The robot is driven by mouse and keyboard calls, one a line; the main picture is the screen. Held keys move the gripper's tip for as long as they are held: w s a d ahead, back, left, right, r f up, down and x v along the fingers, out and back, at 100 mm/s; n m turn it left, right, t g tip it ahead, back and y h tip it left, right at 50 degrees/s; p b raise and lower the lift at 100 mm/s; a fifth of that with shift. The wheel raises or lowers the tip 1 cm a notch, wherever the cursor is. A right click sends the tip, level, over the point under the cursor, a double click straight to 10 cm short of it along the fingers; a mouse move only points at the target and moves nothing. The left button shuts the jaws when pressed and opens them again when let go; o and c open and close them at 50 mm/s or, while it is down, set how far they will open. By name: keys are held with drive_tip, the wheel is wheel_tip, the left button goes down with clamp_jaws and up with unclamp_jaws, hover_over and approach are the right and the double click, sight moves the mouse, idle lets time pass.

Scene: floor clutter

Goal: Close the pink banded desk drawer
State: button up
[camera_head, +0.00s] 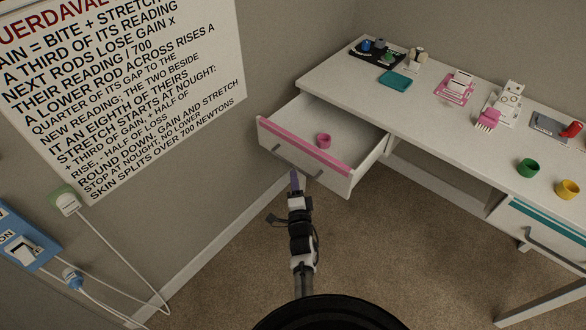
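The pink banded desk drawer (338,183) sticks well out from the left part of the white desk (408,113). It has a pink stripe along the top of its front and a dark bar handle (297,160). A small pink ring-shaped cup (324,141) lies inside the drawer. My gripper (295,178) is in front of the drawer front, just below the handle. Its tip appears very near or touching the handle or front; I cannot tell which. I cannot make out the gap between its fingers.
A teal banded drawer (547,234) sits at the right. Green (528,168) and yellow (567,190) cups, a teal tray (395,80) and small devices stand on the desk. A wall with a text poster (120,80) and a blue switch box (24,244) is at left. Carpet in front is clear.

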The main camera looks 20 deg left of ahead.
sight(293, 165)
drive_tip(key=b+x, duration=0.1)
drive_tip(key=x, duration=0.5)
drive_tip(key=shift+w, duration=0.1)
clamp_jaws()
